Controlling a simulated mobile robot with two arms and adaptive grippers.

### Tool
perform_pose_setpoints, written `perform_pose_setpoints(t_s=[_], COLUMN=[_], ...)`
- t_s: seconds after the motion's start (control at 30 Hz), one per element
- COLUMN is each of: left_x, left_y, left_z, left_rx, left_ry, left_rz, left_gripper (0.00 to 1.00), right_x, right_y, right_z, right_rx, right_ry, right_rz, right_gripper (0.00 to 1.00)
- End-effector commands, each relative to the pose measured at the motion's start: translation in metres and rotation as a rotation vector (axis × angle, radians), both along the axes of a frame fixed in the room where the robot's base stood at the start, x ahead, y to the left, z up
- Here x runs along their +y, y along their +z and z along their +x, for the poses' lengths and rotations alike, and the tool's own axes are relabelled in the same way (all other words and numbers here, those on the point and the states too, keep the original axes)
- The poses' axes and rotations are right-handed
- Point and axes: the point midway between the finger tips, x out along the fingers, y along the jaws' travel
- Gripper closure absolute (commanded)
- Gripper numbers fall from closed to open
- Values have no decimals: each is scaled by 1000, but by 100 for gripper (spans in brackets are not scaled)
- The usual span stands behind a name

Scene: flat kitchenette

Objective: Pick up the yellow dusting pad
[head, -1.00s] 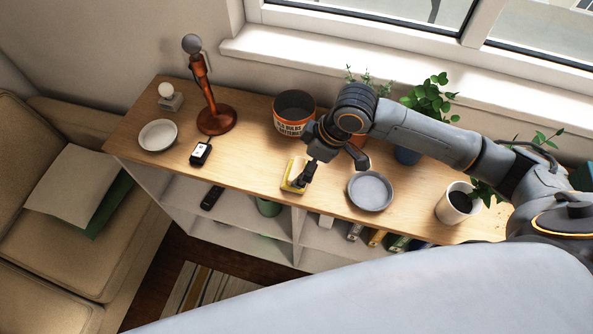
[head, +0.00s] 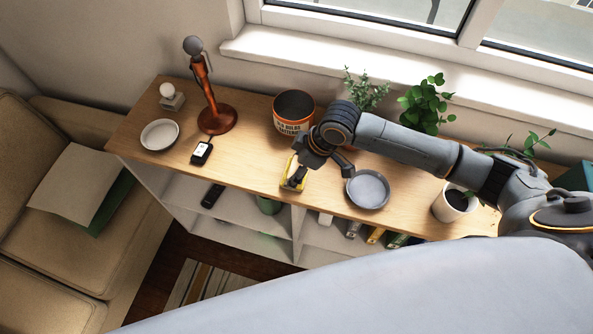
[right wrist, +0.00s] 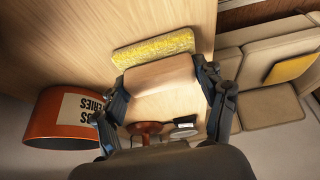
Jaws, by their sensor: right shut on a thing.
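The yellow dusting pad (head: 288,172) is at the front edge of the wooden shelf top, partly hidden by my right gripper (head: 296,180). In the right wrist view the pad shows a fuzzy yellow face (right wrist: 155,48) and a smooth tan block. My right gripper (right wrist: 165,88) has a finger on each side of the tan block and is shut on it. I cannot tell whether the pad touches the wood or is just off it. My left gripper is not in view.
An orange bucket (head: 293,128) stands behind the pad, and a grey plate (head: 367,190) lies to its right. A white bowl (head: 159,135), a black device (head: 202,152) and an orange stand (head: 216,120) are to the left. Plants (head: 424,105) stand near the window.

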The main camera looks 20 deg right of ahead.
Motion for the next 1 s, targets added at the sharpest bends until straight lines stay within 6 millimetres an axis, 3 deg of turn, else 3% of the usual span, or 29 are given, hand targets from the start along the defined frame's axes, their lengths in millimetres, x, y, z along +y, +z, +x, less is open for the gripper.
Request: perform_pose_setpoints(t_s=[0.37, 0.47, 0.6, 0.87, 1.0], left_x=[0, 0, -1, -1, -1], left_y=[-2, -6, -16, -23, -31], left_z=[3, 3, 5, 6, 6], left_rx=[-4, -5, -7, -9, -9], left_ry=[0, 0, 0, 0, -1], left_rz=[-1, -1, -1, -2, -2], left_gripper=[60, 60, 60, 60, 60], right_x=[-1, -1, 0, -30, -51], right_y=[-3, 3, 27, 90, 103], right_z=[-4, -3, -2, -49, -82], right_rx=[12, 10, 4, 2, 7], right_ry=[2, 2, 4, 3, 1], right_rz=[-8, -8, -5, -9, -11], right_gripper=[61, 61, 61, 61, 61])
